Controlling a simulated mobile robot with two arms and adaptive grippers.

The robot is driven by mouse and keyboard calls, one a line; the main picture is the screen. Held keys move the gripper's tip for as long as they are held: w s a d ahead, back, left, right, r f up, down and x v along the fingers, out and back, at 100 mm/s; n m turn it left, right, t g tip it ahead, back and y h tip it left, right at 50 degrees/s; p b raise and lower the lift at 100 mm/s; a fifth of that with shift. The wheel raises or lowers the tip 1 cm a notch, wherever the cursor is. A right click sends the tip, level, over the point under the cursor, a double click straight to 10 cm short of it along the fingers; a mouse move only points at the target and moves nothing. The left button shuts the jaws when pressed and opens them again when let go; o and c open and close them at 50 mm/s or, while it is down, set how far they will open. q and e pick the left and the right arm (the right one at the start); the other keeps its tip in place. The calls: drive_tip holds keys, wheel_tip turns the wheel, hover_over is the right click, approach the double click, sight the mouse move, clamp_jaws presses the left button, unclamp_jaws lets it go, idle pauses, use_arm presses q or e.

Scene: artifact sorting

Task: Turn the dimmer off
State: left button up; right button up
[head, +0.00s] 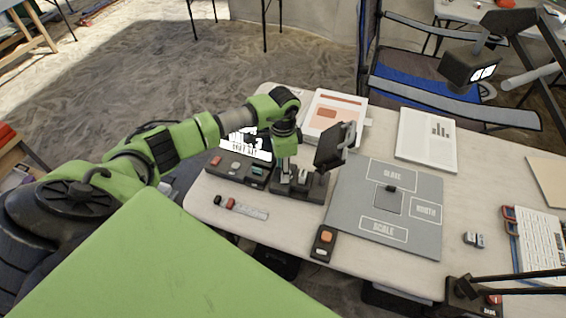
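My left arm, green and black, reaches in from the left over the table. My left gripper (285,165) points down at a dark control box (312,188) at the table's left side. Its fingers are small here and partly hidden, so I cannot tell whether they are open, shut or touching a control. This box may be the dimmer, but no label on it is readable. A second dark box (226,167) with round buttons sits just left of it. My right gripper is not in view.
A dark lamp-like head (335,146) stands close right of the gripper. A grey labelled board (425,223) lies right of it. A small box with an orange button (324,243) sits at the front edge. Papers (426,140) lie behind.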

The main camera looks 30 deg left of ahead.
use_arm(q)
wheel_tip(320, 180, up, 12)
idle(0.5)
drive_tip(key=shift+s, duration=0.1)
idle(0.4)
